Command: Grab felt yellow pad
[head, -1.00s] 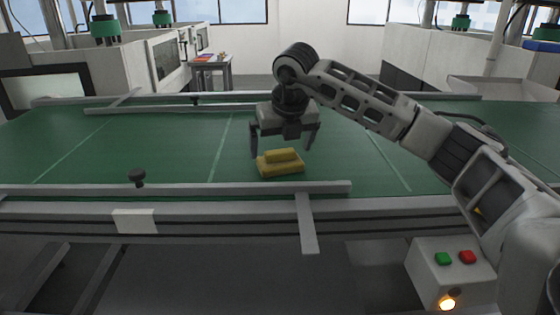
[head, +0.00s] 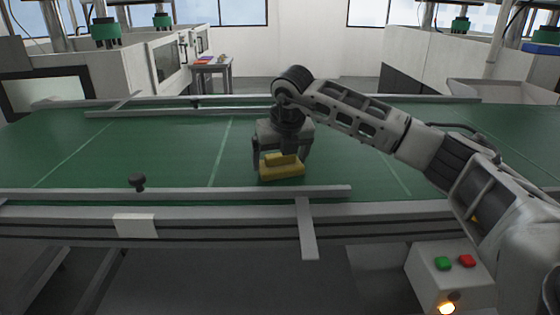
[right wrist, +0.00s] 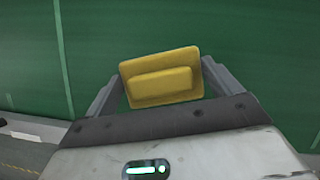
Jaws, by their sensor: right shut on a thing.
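The yellow felt pad (head: 282,171), a flat block with a raised bar on top, lies on the green conveyor belt in the head view. In the right wrist view the yellow pad (right wrist: 160,78) sits slightly tilted between the two fingers. My right gripper (head: 281,164) is lowered over the pad and shut on it, with a finger at each end. The right gripper's fingers (right wrist: 164,85) also show in the wrist view, reaching both sides of the pad. My left gripper is not in view.
The green belt (head: 150,150) is clear around the pad. A grey rail (head: 180,192) with a dark knob (head: 137,181) runs along the near edge. A control box (head: 450,275) with green and red buttons stands at the lower right.

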